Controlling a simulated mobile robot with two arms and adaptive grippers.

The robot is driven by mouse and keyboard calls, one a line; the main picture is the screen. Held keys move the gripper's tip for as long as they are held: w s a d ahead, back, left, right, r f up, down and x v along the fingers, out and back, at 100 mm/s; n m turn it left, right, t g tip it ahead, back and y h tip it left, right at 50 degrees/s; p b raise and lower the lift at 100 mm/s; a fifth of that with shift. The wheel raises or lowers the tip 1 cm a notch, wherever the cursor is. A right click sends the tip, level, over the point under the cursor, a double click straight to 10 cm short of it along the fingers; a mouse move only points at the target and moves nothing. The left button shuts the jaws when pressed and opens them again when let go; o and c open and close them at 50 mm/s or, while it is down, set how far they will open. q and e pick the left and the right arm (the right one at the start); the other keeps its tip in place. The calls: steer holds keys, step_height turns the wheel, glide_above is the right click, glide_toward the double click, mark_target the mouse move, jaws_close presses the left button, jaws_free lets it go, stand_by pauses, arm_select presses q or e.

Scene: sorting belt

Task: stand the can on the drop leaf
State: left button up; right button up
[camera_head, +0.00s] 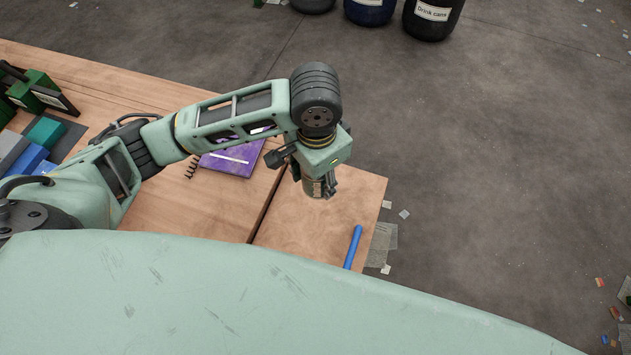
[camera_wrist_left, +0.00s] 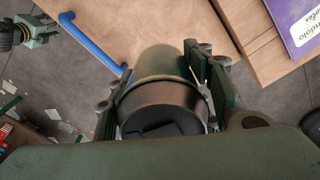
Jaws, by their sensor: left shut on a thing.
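My left gripper (camera_head: 311,180) is shut on the can (camera_head: 318,189), over the drop leaf (camera_head: 345,205). In the left wrist view the can (camera_wrist_left: 163,66) sits between the two finger pads, with a dark end facing the camera. The can looks roughly upright; its lower end is near the leaf, but I cannot tell whether they touch. The drop leaf is the wooden panel to the right of the dark seam, and it looks level with the table. My right gripper seems to show small at the upper left of the wrist view (camera_wrist_left: 34,32); its jaws are unclear.
A purple notebook (camera_head: 232,160) lies on the wooden table (camera_head: 215,205) left of the seam. Green and blue blocks (camera_head: 45,132) are at far left. Bins (camera_head: 432,18) stand on the floor beyond. The leaf is otherwise clear.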

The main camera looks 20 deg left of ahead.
arm_select(q)
steer(key=s+d+f+m+p, duration=0.3)
steer(key=s+d+f+m, duration=0.1)
steer(key=d, duration=0.2)
steer(key=w+a+f, duration=0.2)
steer(key=w, duration=0.1)
steer(key=w+a+f, duration=0.2)
steer(key=w+a, duration=0.1)
steer(key=w+a+f, duration=0.2)
steer(key=a, duration=0.1)
steer(key=shift+w+f+p, duration=0.3)
steer(key=shift+w+p, duration=0.1)
steer(key=shift+w+f, duration=0.15)
steer(key=shift+f, duration=0.05)
step_height(320, 180, down, 3)
steer(key=shift+f+p, duration=0.1)
steer(key=shift+p, duration=0.2)
steer(key=shift+f, duration=0.25)
arm_select(e)
steer(key=r, duration=0.1)
steer(key=s+r, duration=0.1)
steer(key=r, duration=0.1)
steer(key=s+r, duration=0.1)
steer(key=r, duration=0.1)
steer(key=shift+d+r, duration=0.25)
steer(key=shift+d, duration=0.15)
arm_select(q)
steer(key=shift+f, duration=0.1)
arm_select(e)
steer(key=shift+d, duration=0.1)
